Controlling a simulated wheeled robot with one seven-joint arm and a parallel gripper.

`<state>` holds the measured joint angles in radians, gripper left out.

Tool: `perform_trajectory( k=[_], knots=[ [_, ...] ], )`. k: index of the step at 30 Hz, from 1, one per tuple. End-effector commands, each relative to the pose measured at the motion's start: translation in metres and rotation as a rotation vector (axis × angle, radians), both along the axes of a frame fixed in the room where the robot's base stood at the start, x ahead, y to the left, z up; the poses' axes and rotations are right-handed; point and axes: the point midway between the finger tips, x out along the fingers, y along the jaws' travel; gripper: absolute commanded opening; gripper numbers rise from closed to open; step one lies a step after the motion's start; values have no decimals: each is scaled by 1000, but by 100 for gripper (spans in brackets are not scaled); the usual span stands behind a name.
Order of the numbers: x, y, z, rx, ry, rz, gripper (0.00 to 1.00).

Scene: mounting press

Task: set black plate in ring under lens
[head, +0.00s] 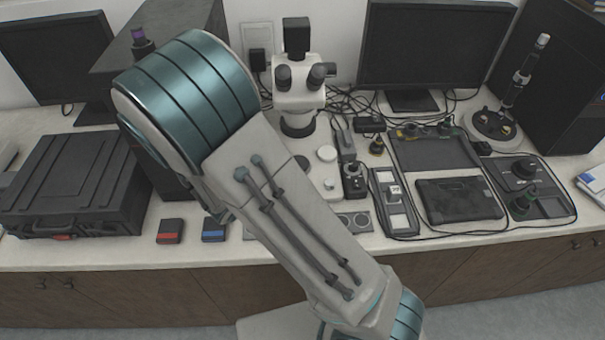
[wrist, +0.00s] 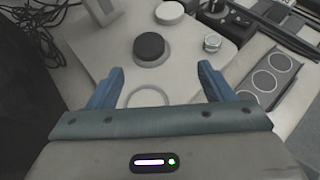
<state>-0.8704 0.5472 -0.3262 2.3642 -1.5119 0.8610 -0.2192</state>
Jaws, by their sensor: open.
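In the wrist view, a round black disc (wrist: 149,47), which looks like the black plate, sits on a slightly larger white round piece on a pale base (wrist: 106,47). A thin ring (wrist: 148,89) lies closer to me on that base, partly hidden by my gripper's body. My gripper (wrist: 158,82) is open and empty, its blue fingers on either side of the ring with the black disc ahead between them.
A grey holder with round recesses (wrist: 265,80) is close on the right. Cables (wrist: 38,22) lie at left. A black case (head: 75,185) stands at the bench's left.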

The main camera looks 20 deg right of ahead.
Motion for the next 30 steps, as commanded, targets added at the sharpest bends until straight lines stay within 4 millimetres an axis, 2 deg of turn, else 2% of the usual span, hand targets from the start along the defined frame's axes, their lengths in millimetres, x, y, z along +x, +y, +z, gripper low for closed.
perform_trajectory(
  k=[6, 9, 15, 24, 30],
  knots=[
    [-31, -50, 43, 280, -131, -410, 74],
    [-51, -66, 61, 419, -195, -608, 74],
    [-93, -86, 94, 699, -324, -986, 74],
    [-148, -83, 143, 1135, -513, -1478, 74],
    [-170, -68, 171, 1386, -604, -1691, 74]
  ],
)
